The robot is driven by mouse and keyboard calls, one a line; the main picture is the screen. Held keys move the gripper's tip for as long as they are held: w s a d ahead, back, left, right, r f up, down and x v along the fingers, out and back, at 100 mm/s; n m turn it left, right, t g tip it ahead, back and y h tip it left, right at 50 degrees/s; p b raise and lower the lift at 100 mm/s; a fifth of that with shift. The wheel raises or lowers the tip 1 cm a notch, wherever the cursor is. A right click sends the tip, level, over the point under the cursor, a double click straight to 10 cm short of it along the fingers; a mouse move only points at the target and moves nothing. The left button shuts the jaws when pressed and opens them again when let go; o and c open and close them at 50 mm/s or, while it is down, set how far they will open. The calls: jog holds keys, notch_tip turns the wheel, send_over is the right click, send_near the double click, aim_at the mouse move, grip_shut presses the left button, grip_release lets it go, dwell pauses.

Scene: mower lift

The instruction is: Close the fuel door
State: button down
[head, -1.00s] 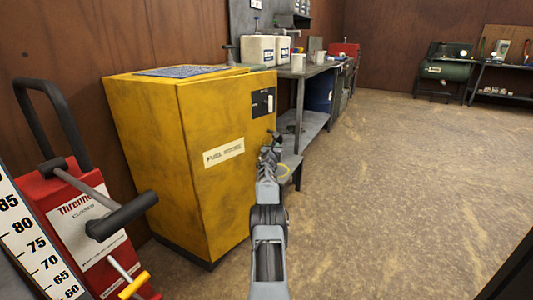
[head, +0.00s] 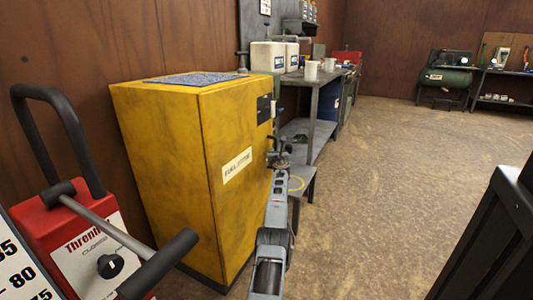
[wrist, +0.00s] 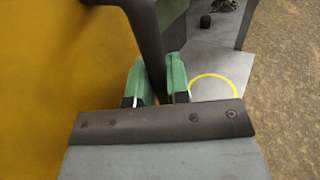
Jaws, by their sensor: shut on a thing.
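The yellow fuel cabinet (head: 160,160) stands against the wooden wall at left. Its door (head: 238,200) faces right, carries a white label (head: 237,165), and looks flush or nearly flush with the body; I cannot tell if it is latched. A dark plate (head: 265,109) sits at its upper far side. My gripper (head: 278,152) is at the door's far edge, below this plate. In the wrist view, the green pads of my gripper (wrist: 160,82) are shut on a dark handle bar (wrist: 145,35) beside the yellow surface. The handle's mounts are hidden.
A red machine (head: 95,245) with black handles stands close at front left. A grey workbench (head: 318,75) with white containers lies behind the cabinet, its low shelf near my gripper. A dark frame (head: 490,240) stands at right. Open floor (head: 385,170) lies between.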

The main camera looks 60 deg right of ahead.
jog(key=shift+w+a, duration=0.15)
jog(key=shift+w, duration=0.2)
jog(key=c, duration=1.1)
grip_release()
jog(key=shift+w, duration=0.15)
jog(key=shift+w+a+f, duration=0.1)
